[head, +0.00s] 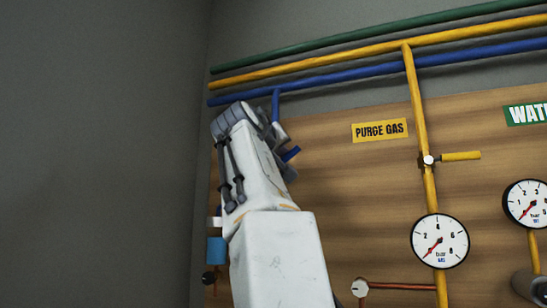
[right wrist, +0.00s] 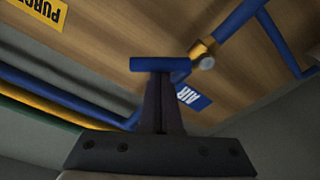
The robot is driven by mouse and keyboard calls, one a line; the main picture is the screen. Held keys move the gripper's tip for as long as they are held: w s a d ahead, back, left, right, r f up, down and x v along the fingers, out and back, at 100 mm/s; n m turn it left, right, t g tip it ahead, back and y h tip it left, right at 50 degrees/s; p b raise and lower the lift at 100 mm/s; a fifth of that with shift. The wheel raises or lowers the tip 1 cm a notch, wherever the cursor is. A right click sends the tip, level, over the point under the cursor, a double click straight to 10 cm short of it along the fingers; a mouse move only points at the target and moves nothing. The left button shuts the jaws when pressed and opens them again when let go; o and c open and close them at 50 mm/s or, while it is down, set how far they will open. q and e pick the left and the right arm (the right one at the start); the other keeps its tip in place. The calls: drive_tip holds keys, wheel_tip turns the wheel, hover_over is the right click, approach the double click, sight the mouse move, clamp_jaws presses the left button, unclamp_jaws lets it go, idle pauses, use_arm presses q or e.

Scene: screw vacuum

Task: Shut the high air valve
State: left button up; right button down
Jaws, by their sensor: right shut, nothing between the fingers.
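The high air valve has a blue bar handle (right wrist: 140,64) and a brass body (right wrist: 200,50) on a blue pipe, in the right wrist view. The handle sticks out to the side, at an angle to the pipe. My right gripper (right wrist: 161,82) is shut and empty, with its fingertips right at the handle; I cannot tell whether they touch. In the head view my right gripper (head: 280,135) is beside the blue branch pipe, and only a bit of the blue handle (head: 291,154) shows. My arm hides the valve body there. My left gripper is not in view.
Green, yellow and blue pipes (head: 370,72) run along the top of the wooden panel (head: 335,190). To the right are a yellow-handled purge gas valve (head: 460,156) and a gauge (head: 440,241). An AIR label (right wrist: 193,97) is near the valve. The grey wall lies left.

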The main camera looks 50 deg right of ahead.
drive_tip(key=m+b, duration=0.1)
drive_tip(key=s+f+m, duration=0.1)
drive_tip(key=m, duration=0.1)
drive_tip(key=shift+d+f+b, duration=0.15)
drive_tip(key=shift+f+b, duration=0.05)
drive_tip(key=shift+b, duration=0.2)
drive_tip(key=m, duration=0.1)
drive_tip(key=m+b, duration=0.1)
drive_tip(key=f+m+g, duration=0.1)
drive_tip(key=shift+s+d+h, duration=0.1)
drive_tip(key=shift+s+h, duration=0.15)
drive_tip(key=shift+h, duration=0.05)
drive_tip(key=shift+s+f+b, duration=0.1)
drive_tip(key=shift+f+b, duration=0.05)
drive_tip(key=shift+b, duration=0.25)
drive_tip(key=shift+d+r+p, duration=0.1)
drive_tip(key=shift+r+p, duration=0.4)
drive_tip(key=shift+r, duration=0.05)
drive_tip(key=s+a+r, duration=0.1)
drive_tip(key=s+a, duration=0.1)
drive_tip(key=a, duration=0.7)
drive_tip(key=shift+s+r+b, duration=0.15)
drive_tip(key=shift+s+b, duration=0.25)
